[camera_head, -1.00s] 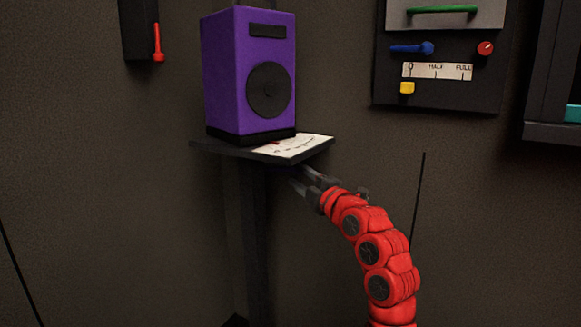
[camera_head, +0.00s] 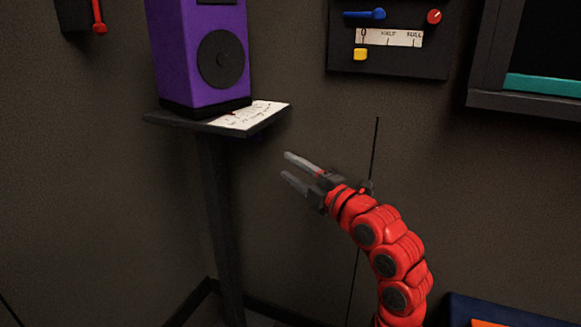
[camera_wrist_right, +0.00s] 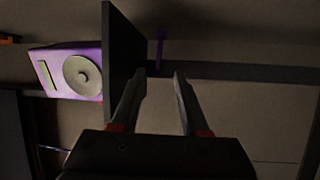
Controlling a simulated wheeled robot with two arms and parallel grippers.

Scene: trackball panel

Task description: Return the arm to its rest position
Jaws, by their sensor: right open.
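My right gripper (camera_head: 290,166) is at the end of my red arm, in the middle of the head view. Its two grey fingers are apart with nothing between them. It is below and to the right of the small shelf (camera_head: 190,124), and a gap shows between them. In the right wrist view the open fingers (camera_wrist_right: 160,75) point toward the wall, with the dark shelf edge (camera_wrist_right: 122,45) just left of them. My left gripper is in neither view.
A purple speaker (camera_head: 196,50) and a written paper (camera_head: 245,115) rest on the shelf. A dark control panel (camera_head: 388,50) with a blue lever, red knob and yellow button is on the wall. A teal-edged frame (camera_head: 535,84) is at right. A blue box (camera_head: 490,312) is at bottom right.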

